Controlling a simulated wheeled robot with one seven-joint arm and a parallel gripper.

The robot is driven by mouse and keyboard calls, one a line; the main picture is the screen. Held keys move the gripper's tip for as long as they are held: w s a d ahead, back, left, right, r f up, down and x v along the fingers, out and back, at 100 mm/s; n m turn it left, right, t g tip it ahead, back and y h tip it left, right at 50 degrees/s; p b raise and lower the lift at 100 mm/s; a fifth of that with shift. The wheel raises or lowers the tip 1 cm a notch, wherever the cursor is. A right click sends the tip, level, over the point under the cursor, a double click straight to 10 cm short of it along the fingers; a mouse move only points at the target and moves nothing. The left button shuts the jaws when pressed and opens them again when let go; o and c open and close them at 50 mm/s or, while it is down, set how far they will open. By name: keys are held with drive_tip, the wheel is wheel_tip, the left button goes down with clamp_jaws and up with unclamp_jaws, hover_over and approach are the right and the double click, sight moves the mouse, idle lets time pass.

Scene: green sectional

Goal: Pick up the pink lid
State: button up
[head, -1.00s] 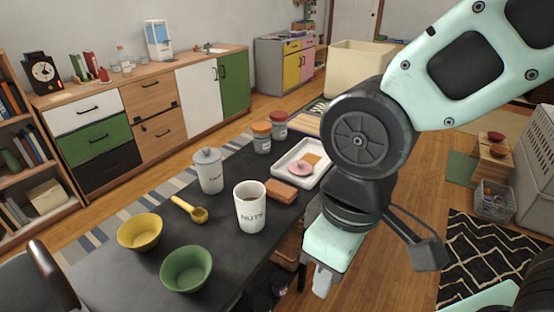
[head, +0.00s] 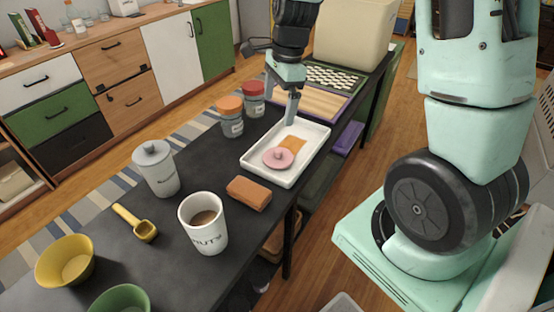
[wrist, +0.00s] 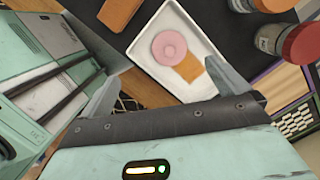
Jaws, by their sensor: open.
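The pink lid (head: 278,158) is a round disc with a small knob. It lies in a white tray (head: 253,166) on the dark table, beside a flat orange piece (head: 293,143). The wrist view also shows the pink lid (wrist: 169,48) in the tray, with the orange piece (wrist: 190,68) touching or overlapping its edge. My gripper (head: 281,100) is at the far end of the tray, above it and apart from the lid. In the wrist view its two fingers are spread wide with nothing between them.
An orange-lidded jar (head: 231,116) and a red-lidded jar (head: 253,99) stand left of the tray. A brown block (head: 249,193) and a white NUTS cup (head: 204,224) stand nearer. The table's right edge is close to the tray.

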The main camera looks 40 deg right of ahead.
drive_tip(key=d+f+m, duration=0.1)
drive_tip(key=d+m, duration=0.1)
drive_tip(key=d, duration=0.1)
hover_over(278, 150)
drive_tip(key=f, duration=1.1)
drive_tip(key=shift+s+d+b, duration=0.15)
drive_tip(key=shift+s+b, duration=0.2)
drive_tip(key=shift+w+a+f, duration=0.1)
drive_tip(key=shift+w+f, duration=0.05)
drive_tip(key=shift+f, duration=1.35)
drive_tip(key=shift+w+a+f, duration=0.1)
drive_tip(key=shift+w+f, duration=0.05)
drive_tip(key=shift+f, duration=1.3)
drive_tip(key=c, duration=0.8)
